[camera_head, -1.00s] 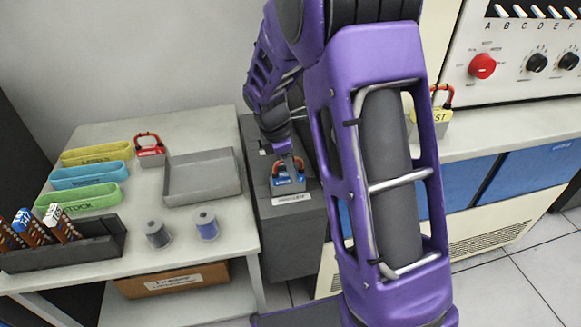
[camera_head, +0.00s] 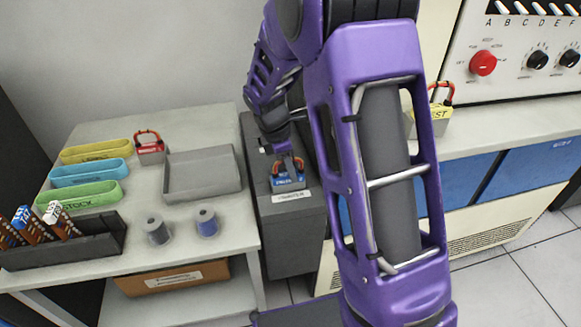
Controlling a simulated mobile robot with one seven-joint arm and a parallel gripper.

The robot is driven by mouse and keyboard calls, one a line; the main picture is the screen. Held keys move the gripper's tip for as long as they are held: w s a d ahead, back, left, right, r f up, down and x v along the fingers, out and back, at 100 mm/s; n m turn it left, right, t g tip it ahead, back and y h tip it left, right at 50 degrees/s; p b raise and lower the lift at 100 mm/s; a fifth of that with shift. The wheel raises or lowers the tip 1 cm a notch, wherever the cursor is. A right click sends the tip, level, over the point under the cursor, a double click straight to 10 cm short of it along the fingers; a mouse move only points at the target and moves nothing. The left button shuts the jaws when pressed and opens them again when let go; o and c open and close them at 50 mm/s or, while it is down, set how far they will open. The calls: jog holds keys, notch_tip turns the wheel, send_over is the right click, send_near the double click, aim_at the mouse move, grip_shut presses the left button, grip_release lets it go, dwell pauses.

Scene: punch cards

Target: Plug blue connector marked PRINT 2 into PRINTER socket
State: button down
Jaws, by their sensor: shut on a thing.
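A blue connector (camera_head: 287,182) with a red and dark handle sits at the top of a dark grey cabinet, above a white label strip (camera_head: 292,196) too small to read. My gripper (camera_head: 284,156), at the end of my purple arm, is at the connector's handle and shut on it. The marking on the connector is too small to read for certain. A socket under or behind the connector is hidden, so I cannot tell how deep it sits.
A red connector (camera_head: 150,149) stands on the left table by an empty grey tray (camera_head: 203,189). A yellow connector (camera_head: 437,109) stands on the right counter. Two spools (camera_head: 157,232) and a black rack (camera_head: 66,250) are at the table's front. My arm hides the middle.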

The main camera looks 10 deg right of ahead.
jog(key=shift+f, duration=0.55)
jog(key=c, duration=0.5)
grip_release()
